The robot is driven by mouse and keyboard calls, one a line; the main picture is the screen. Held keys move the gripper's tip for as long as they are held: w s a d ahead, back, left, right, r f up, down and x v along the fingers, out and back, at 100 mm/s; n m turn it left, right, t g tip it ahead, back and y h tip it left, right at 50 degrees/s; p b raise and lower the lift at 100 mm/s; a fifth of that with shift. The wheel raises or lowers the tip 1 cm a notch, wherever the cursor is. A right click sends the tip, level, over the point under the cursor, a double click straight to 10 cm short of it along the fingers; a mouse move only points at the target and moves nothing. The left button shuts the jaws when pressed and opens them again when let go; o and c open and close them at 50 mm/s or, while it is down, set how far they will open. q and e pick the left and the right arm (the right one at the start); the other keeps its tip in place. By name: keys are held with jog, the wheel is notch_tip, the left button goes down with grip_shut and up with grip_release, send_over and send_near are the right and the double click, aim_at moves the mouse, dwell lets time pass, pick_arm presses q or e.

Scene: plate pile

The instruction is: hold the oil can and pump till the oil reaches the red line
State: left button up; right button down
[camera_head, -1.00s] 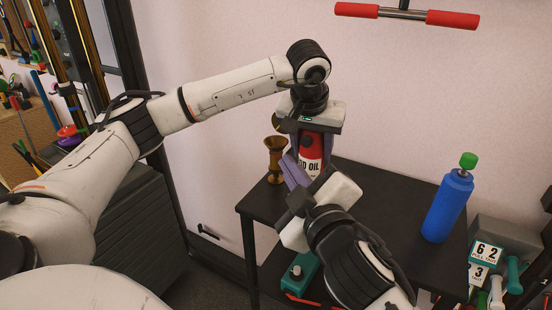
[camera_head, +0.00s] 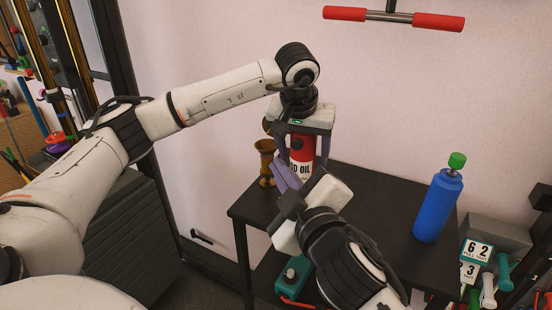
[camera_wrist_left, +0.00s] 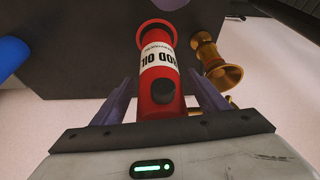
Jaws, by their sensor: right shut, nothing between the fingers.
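The oil can (camera_head: 302,153) is a red cylinder with a white label reading part of "OIL". It stands upright on the black table, and it also shows in the left wrist view (camera_wrist_left: 158,80). My left gripper (camera_head: 307,150) reaches down from above. Its purple fingers (camera_wrist_left: 163,90) stand on both sides of the can, with a visible gap on each side, so it is open. My right gripper (camera_head: 283,174) is shut and empty, its purple fingers in front of the can's left side. I cannot tell whether they touch the can. No red line is clearly seen.
A brass cup-shaped piece (camera_head: 265,162) stands left of the can, near it in the left wrist view (camera_wrist_left: 213,62). A blue bottle with a green cap (camera_head: 437,207) stands at the right end of the black table (camera_head: 375,205). The table's middle is clear.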

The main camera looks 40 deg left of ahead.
pick_arm(q)
jog(key=v, duration=1.2)
